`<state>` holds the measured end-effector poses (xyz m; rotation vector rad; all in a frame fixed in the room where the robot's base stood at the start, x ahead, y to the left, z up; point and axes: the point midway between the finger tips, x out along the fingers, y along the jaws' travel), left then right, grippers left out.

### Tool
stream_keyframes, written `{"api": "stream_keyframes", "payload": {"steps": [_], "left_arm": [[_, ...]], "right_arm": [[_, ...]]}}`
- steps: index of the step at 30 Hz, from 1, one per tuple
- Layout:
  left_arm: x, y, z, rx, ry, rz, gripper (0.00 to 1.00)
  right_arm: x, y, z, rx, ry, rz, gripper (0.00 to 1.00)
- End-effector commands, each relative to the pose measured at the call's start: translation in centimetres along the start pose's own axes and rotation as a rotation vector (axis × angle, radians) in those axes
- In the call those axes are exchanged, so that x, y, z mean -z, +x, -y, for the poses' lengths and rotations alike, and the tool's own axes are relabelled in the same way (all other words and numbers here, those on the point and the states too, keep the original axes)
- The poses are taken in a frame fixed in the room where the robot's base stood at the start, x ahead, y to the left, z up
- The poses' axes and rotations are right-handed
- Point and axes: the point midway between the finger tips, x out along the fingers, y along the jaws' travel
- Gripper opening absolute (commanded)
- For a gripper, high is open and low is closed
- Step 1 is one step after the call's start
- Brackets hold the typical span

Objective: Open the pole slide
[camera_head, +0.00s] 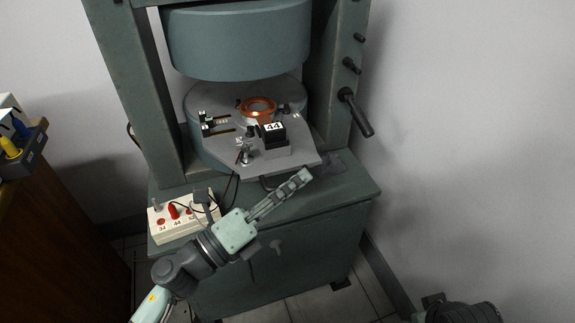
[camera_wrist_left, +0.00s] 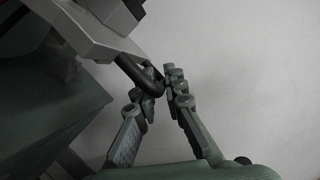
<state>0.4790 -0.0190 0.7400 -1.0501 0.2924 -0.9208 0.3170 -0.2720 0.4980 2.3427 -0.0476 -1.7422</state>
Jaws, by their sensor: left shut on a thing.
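The pole slide is a grey plate (camera_head: 290,160) between the magnet's poles, reaching out over the cabinet's front. A black bar handle (camera_wrist_left: 133,70) curves out from the plate's edge in the left wrist view. In the head view only a bit of this handle (camera_head: 266,184) shows under the plate's front edge. My left gripper (camera_head: 300,179) is at the plate's front right corner. In the wrist view its fingers (camera_wrist_left: 163,85) are closed around the end of the handle. The exact contact is partly hidden by the fingers. My right gripper is not in view.
On the plate are a copper ring (camera_head: 258,106) and a black block marked 44 (camera_head: 273,131). The upper pole (camera_head: 240,40) hangs above. A white switch box (camera_head: 170,228) with cables stands on the cabinet (camera_head: 335,190) at left. A lever (camera_head: 356,112) juts from the right column.

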Motion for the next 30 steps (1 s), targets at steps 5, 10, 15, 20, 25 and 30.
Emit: {"api": "stream_keyframes", "payload": {"steps": [5, 10, 15, 20, 25, 30], "left_arm": [[3.8, -1.5, 3.0, 0.010, -0.007, -0.004, 0.00], [6.7, -2.8, 5.0, 0.011, -0.006, -0.002, 0.00], [8.7, -3.7, 6.5, 0.011, -0.005, -0.001, 0.00], [9.8, -4.2, 7.4, 0.012, -0.003, 0.000, 0.00], [10.2, -4.4, 7.8, 0.013, -0.002, 0.000, 0.00], [10.3, -4.4, 7.8, 0.014, -0.001, 0.000, 0.00]], "right_arm": [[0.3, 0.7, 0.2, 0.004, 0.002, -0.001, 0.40], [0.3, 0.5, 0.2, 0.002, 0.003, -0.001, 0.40], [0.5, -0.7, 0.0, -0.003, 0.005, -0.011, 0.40], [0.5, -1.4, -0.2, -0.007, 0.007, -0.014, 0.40], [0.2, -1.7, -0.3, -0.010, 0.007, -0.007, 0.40], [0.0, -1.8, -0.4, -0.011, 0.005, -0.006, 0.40]]}}
